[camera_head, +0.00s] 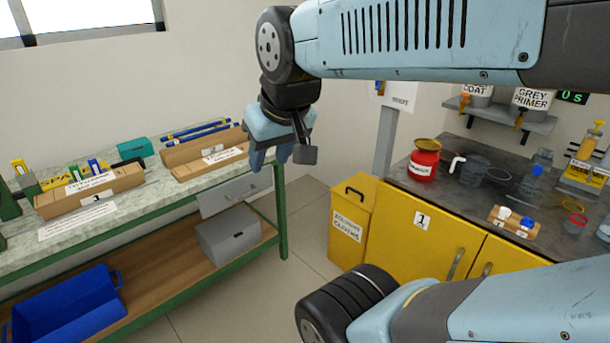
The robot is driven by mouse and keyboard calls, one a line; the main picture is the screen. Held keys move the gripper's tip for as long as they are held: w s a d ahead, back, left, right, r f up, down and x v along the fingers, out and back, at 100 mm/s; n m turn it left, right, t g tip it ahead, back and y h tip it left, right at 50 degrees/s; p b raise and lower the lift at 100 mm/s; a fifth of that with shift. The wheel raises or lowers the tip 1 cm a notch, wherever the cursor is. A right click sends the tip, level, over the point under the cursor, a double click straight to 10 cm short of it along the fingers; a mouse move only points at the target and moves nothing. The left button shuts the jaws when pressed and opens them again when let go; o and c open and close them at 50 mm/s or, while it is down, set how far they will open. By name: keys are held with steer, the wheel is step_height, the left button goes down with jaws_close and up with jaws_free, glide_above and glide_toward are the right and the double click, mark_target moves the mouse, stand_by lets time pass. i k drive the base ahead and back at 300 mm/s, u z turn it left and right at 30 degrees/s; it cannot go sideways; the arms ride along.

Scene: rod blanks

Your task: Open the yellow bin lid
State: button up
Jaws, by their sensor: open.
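The yellow bin (346,226) stands on the floor between the green-framed bench and the yellow cabinet. Its front has a white label that seems to read "solvent cloths". Its yellow lid (366,187) is down and carries a dark handle (355,193) on top. My gripper (283,158) hangs in the air, up and to the left of the bin in the picture. It is open, apart from the lid, with nothing seen between its fingers. Its far finger is partly hidden.
A workbench (132,210) with wooden trays, a drawer and a blue crate (68,305) below stands left. The yellow cabinet (400,234), marked 1, stands right of the bin, with a red can (423,165) on its counter. Floor shows between bench and bin.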

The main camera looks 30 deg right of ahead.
mark_target(360, 189)
steer(key=i, duration=1.1)
steer(key=z, duration=0.85)
steer(key=i, duration=0.9)
steer(key=z, duration=0.65)
steer(key=k, duration=0.8)
steer(key=z, duration=0.15)
steer(key=i, duration=0.9)
steer(key=u, duration=0.1)
